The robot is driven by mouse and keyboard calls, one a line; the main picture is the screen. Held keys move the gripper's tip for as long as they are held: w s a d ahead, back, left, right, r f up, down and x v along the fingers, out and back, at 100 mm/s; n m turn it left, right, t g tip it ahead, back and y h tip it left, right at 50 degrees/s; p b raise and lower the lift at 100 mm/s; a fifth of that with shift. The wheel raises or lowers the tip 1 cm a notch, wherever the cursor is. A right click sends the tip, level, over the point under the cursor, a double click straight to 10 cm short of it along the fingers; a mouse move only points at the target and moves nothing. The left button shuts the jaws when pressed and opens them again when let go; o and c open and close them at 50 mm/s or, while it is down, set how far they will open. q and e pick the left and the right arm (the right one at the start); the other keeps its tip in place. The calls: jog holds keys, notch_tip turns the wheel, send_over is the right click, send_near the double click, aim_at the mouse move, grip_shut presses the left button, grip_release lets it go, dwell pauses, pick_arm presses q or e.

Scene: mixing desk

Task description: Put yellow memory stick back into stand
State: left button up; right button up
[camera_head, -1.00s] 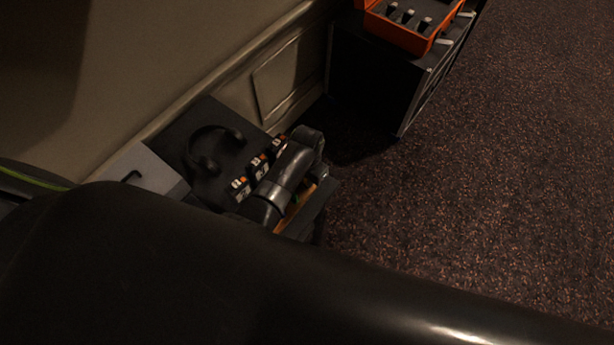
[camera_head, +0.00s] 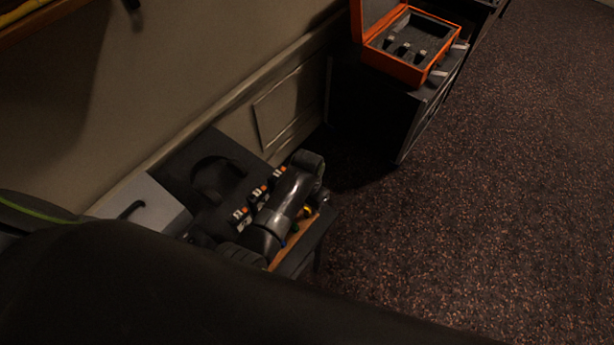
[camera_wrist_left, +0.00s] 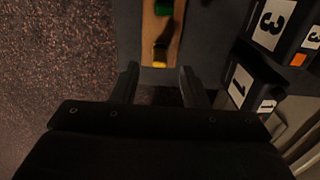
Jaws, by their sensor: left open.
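The wooden stand (camera_head: 283,259) is a narrow light-brown strip on the dark desk, partly hidden by my left arm. It also shows in the left wrist view (camera_wrist_left: 150,30). The yellow memory stick (camera_wrist_left: 160,55) is at the near end of the strip in the wrist view, with a green one (camera_wrist_left: 163,8) farther along it. I cannot tell how deep the yellow stick sits. A small yellow spot shows beside my arm in the head view. My left gripper (camera_wrist_left: 159,78) is open, its fingertips just short of the yellow stick, one on each side. My right gripper is not in view.
Black boxes with number labels (camera_wrist_left: 272,22) stand right of the stand in the wrist view. Headphones (camera_head: 212,170) lie behind. An orange case (camera_head: 400,70) sits open on a black cabinet at the back. Carpeted floor (camera_head: 480,190) is clear to the right.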

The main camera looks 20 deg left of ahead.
pick_arm(q)
notch_tip(320, 180, up, 14)
jog(key=shift+f, duration=0.25)
jog(key=shift+s+f, duration=0.1)
jog(key=shift+s, duration=0.05)
